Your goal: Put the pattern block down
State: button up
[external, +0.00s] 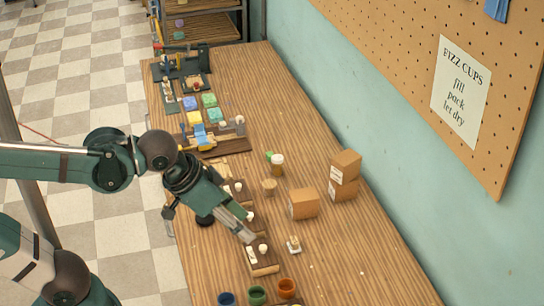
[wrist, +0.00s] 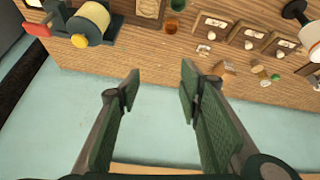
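No piece is plainly recognisable as the pattern block. A small pale block with dark marks (external: 294,245) lies on the table in the external view; it may be the small pale piece (wrist: 204,49) in the wrist view, but I cannot tell its pattern. My gripper (wrist: 160,88) is open, with a clear gap between its green pads and nothing visible in it. In the external view my gripper (external: 246,236) appears over or beside the nearest wooden tray (external: 265,268), left of the pale block. Whether it touches the tray is unclear.
Wooden trays with white pieces line the table's left side. Cardboard boxes (external: 304,204) and a lidded jar (external: 277,166) stand to the right. Coloured cups (external: 257,295) stand at the near end. The wall (external: 350,130) bounds the right side; table near it is mostly clear.

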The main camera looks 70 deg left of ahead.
jog(key=s, duration=0.1)
jog(key=s+d+m, duration=0.1)
jog(key=s+m+t, duration=0.1)
jog(key=shift+d, duration=0.25)
